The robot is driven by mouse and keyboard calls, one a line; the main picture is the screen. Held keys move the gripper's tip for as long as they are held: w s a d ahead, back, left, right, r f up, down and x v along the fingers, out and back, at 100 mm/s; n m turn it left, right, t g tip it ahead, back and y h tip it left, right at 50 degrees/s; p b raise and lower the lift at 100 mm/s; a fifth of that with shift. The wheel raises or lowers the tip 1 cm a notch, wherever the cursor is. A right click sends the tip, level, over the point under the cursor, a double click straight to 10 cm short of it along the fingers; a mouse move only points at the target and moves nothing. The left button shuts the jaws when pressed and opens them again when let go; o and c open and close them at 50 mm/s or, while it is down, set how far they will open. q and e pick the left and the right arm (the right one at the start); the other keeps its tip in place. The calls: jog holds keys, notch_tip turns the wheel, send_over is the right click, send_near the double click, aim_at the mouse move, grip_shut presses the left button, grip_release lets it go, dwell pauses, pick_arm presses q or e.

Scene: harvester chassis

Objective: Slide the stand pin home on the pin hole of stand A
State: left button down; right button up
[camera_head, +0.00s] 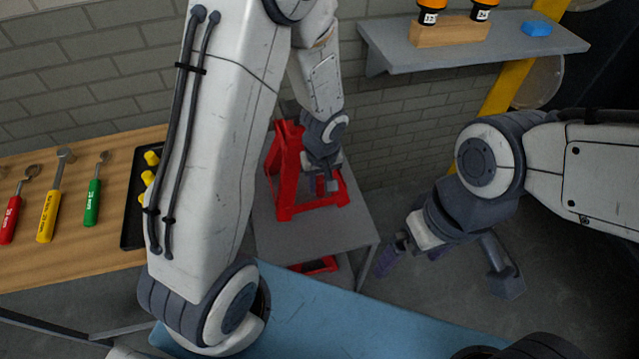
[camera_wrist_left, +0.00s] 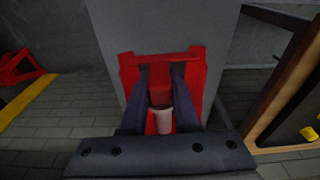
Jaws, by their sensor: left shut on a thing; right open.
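A red stand (camera_head: 284,172) stands on a small grey table in the head view. Its red frame (camera_wrist_left: 128,78) also shows in the left wrist view. My left gripper (camera_head: 327,184) is over the stand's right part, pointing down. In the left wrist view my left gripper (camera_wrist_left: 161,75) is shut on a pale cylinder with a red part beyond it, seemingly the stand pin (camera_wrist_left: 163,121). The pin hole and the pin's tip are hidden, so I cannot tell how far the pin is in. My right gripper (camera_head: 414,256) is open and empty, to the right of the table.
The grey table (camera_head: 345,222) carries the stand, with another red part (camera_head: 318,265) below its top. A wooden bench (camera_head: 75,235) with hand tools and a black tray (camera_head: 133,215) is at left. A wall shelf (camera_head: 470,45) is at upper right. A blue surface (camera_head: 350,318) lies in front.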

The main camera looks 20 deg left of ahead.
pick_arm(q)
jog(key=shift+s+d+b, duration=0.15)
jog(key=shift+s+b, duration=0.1)
jog(key=shift+b, duration=0.15)
jog(key=w, duration=0.1)
jog(key=w+a+p, duration=0.2)
jog(key=shift+a+r, duration=0.1)
jog(key=shift+r, duration=0.15)
jog(key=shift+w+a+f+p, duration=0.1)
jog(key=shift+w+a+p, duration=0.25)
jog(key=shift+w+a, duration=0.1)
jog(key=shift+f+b, duration=0.1)
jog(key=shift+b, duration=0.3)
jog(key=shift+w, duration=0.1)
dwell(0.4)
